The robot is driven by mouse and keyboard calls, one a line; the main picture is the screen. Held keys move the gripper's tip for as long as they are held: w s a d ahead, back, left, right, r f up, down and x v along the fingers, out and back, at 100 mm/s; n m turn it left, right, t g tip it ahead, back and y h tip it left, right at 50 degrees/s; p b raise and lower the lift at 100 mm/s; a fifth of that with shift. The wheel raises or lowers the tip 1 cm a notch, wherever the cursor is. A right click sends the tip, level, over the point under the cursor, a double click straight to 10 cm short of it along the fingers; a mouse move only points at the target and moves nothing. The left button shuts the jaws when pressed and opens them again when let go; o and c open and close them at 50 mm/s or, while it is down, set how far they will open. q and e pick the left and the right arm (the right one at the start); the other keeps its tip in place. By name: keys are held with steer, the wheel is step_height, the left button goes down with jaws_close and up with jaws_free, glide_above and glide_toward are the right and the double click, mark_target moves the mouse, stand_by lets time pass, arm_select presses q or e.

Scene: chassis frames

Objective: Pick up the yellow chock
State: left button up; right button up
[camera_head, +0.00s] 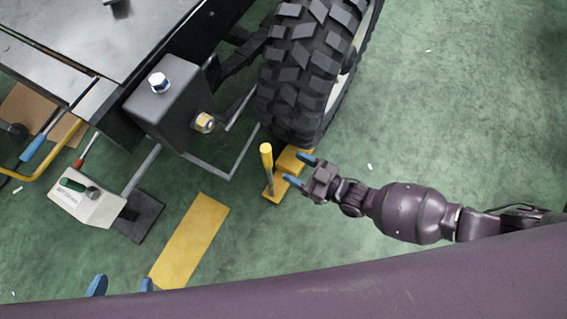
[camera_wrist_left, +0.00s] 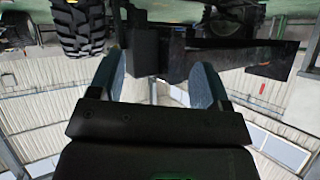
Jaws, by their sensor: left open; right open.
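The yellow chock (camera_head: 294,157) lies on the green floor against the bottom of the big black tyre (camera_head: 300,75). An upright handle with a yellow grip (camera_head: 266,152) stands at its left side. My right gripper (camera_head: 300,170) is open, with its two blue fingertips over or beside the chock's right part. I cannot tell whether they touch it; nothing is seen held. My left gripper (camera_head: 121,284) shows only its blue fingertips at the bottom left, apart from the chock. In the left wrist view it is open and empty (camera_wrist_left: 158,85), and the chock is not seen.
A dark vehicle chassis (camera_head: 90,35) with a grey box (camera_head: 162,95) fills the upper left. A white jack-like unit (camera_head: 88,198) stands on the left. A flat yellow strip (camera_head: 190,240) lies on the floor. Open floor (camera_head: 460,110) extends to the right.

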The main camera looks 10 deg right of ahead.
mark_target(271, 158)
steer(key=b+x, duration=0.1)
steer(key=x, duration=0.2)
steer(key=b+x, duration=0.1)
steer(key=x, duration=0.6)
steer(key=shift+s+a+f+b, duration=0.2)
steer(key=shift+s+f+b, duration=0.05)
steer(key=shift+f+b, duration=0.15)
arm_select(q)
steer(key=shift+w+a+r+t, duration=0.2)
steer(key=shift+a+t, duration=0.15)
steer(key=shift+t, duration=0.35)
arm_select(e)
steer(key=shift+w+a+r, duration=0.2)
steer(key=shift+w+a, duration=0.05)
arm_select(q)
steer(key=shift+n, duration=0.3)
arm_select(e)
jaws_close()
arm_select(q)
steer(key=shift+s+f, duration=0.1)
steer(key=shift+s, duration=0.05)
steer(key=shift+w, duration=0.2)
steer(key=shift+s, duration=0.15)
